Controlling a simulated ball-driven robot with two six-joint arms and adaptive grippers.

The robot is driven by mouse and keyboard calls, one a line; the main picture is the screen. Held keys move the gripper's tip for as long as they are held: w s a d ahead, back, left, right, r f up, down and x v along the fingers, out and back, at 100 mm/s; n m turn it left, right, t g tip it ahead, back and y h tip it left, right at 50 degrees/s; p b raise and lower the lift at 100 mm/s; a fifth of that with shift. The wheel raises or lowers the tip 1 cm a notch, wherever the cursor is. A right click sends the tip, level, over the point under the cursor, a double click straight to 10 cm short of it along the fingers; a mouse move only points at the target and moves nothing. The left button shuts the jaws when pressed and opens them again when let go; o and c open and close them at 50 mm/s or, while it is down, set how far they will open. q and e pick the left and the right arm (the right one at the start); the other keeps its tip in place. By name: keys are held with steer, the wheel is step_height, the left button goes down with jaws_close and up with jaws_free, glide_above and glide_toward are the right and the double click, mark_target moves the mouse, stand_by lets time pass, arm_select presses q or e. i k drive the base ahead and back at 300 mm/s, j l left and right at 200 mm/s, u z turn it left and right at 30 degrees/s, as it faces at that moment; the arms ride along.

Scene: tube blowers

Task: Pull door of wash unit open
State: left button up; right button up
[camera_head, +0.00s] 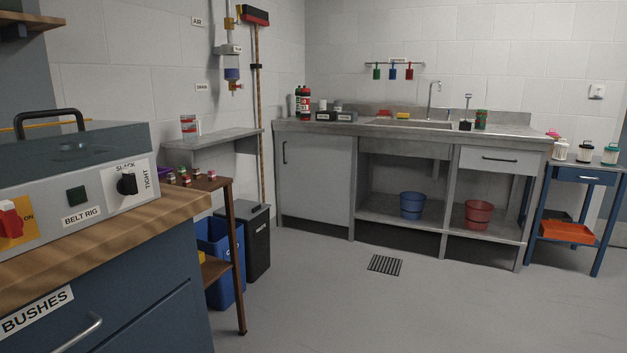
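The wash unit (370,230) is a grey metal counter with a sink along the back wall. Its door (318,178) is a flat grey panel at the unit's left end, and it looks closed. A dark vertical bar handle (284,153) sits near the door's upper left edge. To the right is an open bay, then a drawer (497,160) with a dark horizontal handle, which looks shut. Neither of my grippers shows in this view.
Black (257,238) and blue (220,262) bins stand left of the door, near a broom (258,110). A workbench (110,265) with a belt rig fills the left foreground. A floor drain (384,264) lies before the unit; the floor around it is clear. A blue trolley (580,175) stands right.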

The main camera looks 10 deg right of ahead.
mark_target(315, 169)
steer(key=i+l+z, duration=0.35)
steer(key=i, duration=0.2)
steer(key=i+z, duration=0.35)
steer(key=i, duration=0.25)
steer(key=i+u, duration=0.15)
steer(key=i, duration=0.35)
steer(key=i+l+u, duration=0.15)
steer(key=i, duration=0.3)
steer(key=i+u, duration=0.15)
steer(key=i, duration=0.35)
steer(key=i+l+u, duration=0.15)
steer(key=i, duration=0.3)
steer(key=l, duration=0.1)
